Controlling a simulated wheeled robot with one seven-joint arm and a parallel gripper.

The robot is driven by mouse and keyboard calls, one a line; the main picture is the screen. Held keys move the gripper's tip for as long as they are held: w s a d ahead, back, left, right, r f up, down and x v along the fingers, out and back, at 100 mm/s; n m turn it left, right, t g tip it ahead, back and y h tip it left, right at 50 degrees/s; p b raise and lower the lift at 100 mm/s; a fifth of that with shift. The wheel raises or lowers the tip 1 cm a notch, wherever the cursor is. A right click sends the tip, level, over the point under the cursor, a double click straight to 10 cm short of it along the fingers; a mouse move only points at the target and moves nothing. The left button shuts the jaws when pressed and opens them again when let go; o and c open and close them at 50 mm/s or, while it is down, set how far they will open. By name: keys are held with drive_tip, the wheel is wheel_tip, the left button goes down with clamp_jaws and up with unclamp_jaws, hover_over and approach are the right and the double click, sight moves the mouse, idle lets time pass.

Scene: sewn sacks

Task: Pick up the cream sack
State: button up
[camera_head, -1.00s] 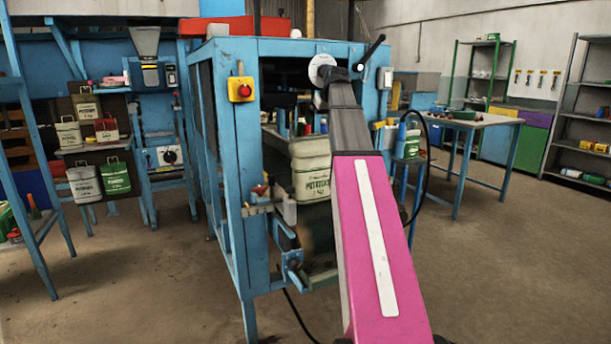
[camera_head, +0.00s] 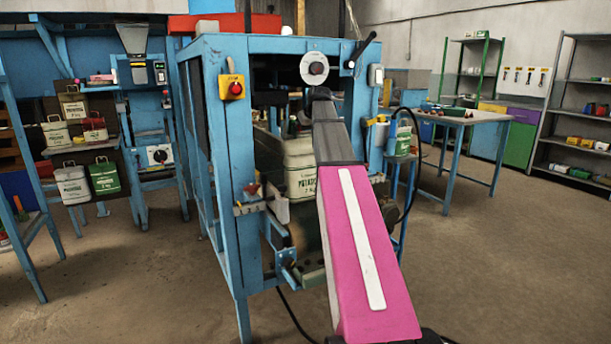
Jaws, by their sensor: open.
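A pale cream sack (camera_head: 300,170) with dark green print reading potatoes stands upright inside the blue machine frame, partly hidden behind my arm. From here I cannot tell for sure which sack is the cream one meant. My pink and grey arm reaches forward to the machine's opening, in front of the sack. My gripper is hidden beyond the arm's far end.
The blue machine frame (camera_head: 226,215) has posts and a top beam around the opening. A table (camera_head: 465,117) stands at right. Floor at right is clear.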

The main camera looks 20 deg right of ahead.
drive_tip(key=shift+w+f, duration=0.3)
drive_tip(key=shift+f, duration=0.2)
drive_tip(key=c, duration=1.7)
drive_tip(key=shift+r, duration=0.15)
drive_tip(key=shift+r, duration=0.15)
